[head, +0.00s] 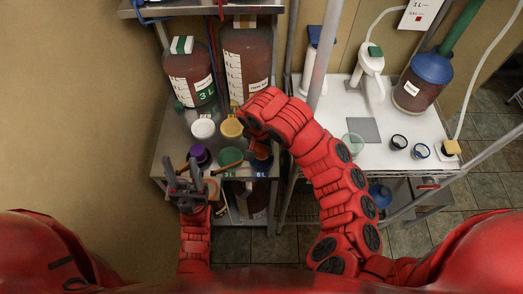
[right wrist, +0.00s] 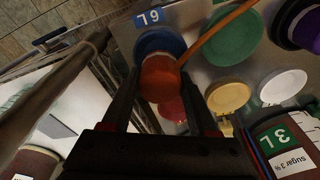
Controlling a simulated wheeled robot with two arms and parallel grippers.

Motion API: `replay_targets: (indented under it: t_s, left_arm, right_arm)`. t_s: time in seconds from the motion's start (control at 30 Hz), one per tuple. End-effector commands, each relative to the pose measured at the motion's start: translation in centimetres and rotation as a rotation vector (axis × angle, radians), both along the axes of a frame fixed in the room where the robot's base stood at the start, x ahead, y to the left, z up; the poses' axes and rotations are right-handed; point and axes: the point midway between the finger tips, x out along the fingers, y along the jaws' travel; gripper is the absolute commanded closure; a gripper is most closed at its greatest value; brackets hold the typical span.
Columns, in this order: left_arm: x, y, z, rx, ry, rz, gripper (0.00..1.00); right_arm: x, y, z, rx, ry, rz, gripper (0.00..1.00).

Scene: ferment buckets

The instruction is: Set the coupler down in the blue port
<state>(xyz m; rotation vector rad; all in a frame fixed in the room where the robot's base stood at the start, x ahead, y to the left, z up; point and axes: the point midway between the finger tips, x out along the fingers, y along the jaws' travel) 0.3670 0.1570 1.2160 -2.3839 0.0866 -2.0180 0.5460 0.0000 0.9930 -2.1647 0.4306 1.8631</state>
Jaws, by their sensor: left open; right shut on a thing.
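My right gripper (right wrist: 160,88) is shut on the red-brown coupler (right wrist: 160,76), with a black finger on either side of it. An orange hose (right wrist: 212,40) runs off from the coupler. In the right wrist view the blue port (right wrist: 158,41) shows just beyond the coupler, which overlaps part of its rim. I cannot tell whether the coupler touches or sits in the port. In the head view the right gripper (head: 260,150) is over the right front of the steel shelf. My left gripper (head: 184,172) is open and empty near the shelf's left front edge.
A green port (head: 230,157), purple port (head: 199,154), yellow port (head: 231,128) and white port (head: 203,129) are close by. A 3 L bucket (head: 190,75) and a larger bucket (head: 247,62) stand behind. A white counter (head: 335,104) with jars lies to the right.

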Motion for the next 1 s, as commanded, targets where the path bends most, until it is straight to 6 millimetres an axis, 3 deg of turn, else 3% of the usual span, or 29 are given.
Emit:
replay_targets:
  t_s: [0.2, 0.53, 0.57, 0.6, 0.7, 1.0]
  left_arm:
    - [0.0, 0.0, 0.8, 0.0, 0.0, 0.0, 0.5]
    - [0.0, 0.0, 0.4, 0.0, 0.0, 0.0, 0.5]
    - [0.0, 0.0, 0.5, 0.0, 0.0, 0.0, 0.5]
    - [0.0, 0.0, 0.5, 0.0, 0.0, 0.0, 0.5]
    - [0.0, 0.0, 0.5, 0.0, 0.0, 0.0, 0.5]
    - [0.0, 0.0, 0.6, 0.0, 0.0, 0.0, 0.5]
  right_arm:
    - [-0.1, -0.1, -2.1, -0.003, 0.0, 0.0, 1.0]
    - [0.0, 0.0, -2.6, 0.001, -0.001, -0.001, 1.0]
    - [0.0, 0.0, -2.5, 0.001, -0.001, -0.001, 0.36]
    - [0.0, 0.0, -2.5, 0.001, -0.001, -0.001, 0.29]
    - [0.0, 0.0, -2.4, 0.001, -0.001, -0.001, 0.11]
    - [0.0, 0.0, -2.3, 0.001, -0.001, -0.001, 0.1]
